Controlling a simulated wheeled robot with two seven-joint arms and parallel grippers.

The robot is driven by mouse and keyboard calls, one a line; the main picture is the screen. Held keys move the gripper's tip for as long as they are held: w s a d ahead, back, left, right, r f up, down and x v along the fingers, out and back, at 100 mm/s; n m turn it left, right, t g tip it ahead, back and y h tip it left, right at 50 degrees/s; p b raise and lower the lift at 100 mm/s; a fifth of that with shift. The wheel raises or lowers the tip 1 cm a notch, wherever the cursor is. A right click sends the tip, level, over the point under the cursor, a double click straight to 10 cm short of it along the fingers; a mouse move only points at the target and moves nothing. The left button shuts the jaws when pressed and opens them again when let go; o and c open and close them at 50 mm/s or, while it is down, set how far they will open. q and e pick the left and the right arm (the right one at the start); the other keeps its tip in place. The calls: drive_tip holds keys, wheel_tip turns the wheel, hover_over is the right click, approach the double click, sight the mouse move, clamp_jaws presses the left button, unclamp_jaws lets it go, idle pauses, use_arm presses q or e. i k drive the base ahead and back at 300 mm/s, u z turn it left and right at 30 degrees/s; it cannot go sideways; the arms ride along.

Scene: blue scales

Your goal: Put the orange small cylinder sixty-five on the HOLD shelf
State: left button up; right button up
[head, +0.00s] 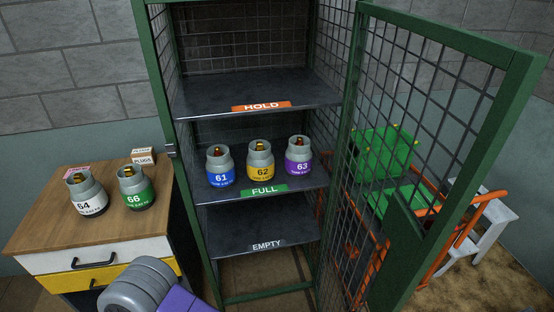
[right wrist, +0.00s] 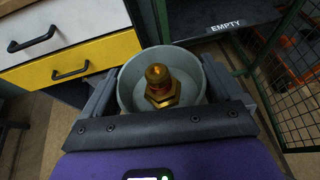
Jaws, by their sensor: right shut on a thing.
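My right gripper (right wrist: 160,115) is shut on a small gas cylinder (right wrist: 129,96) with a grey collar and brass valve. Its colour band and number are hidden; no other cylinder in view shows orange or 65. It is held in front of the drawers and the open cage, upright as far as I can tell. The HOLD shelf (head: 215,96) is the upper shelf in the head view, with an orange label (head: 261,106) and a bare top. My left gripper is not in view.
Cylinders 61 (head: 220,168), 62 (head: 261,161) and 63 (head: 299,157) stand on the FULL shelf. The EMPTY shelf (head: 265,228) is bare. Cylinders 64 (head: 87,197) and 66 (head: 136,190) stand on the drawer unit (head: 60,235). The mesh door (head: 440,130) stands open at right.

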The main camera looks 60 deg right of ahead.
sight(249, 98)
drive_tip(key=z, duration=1.35)
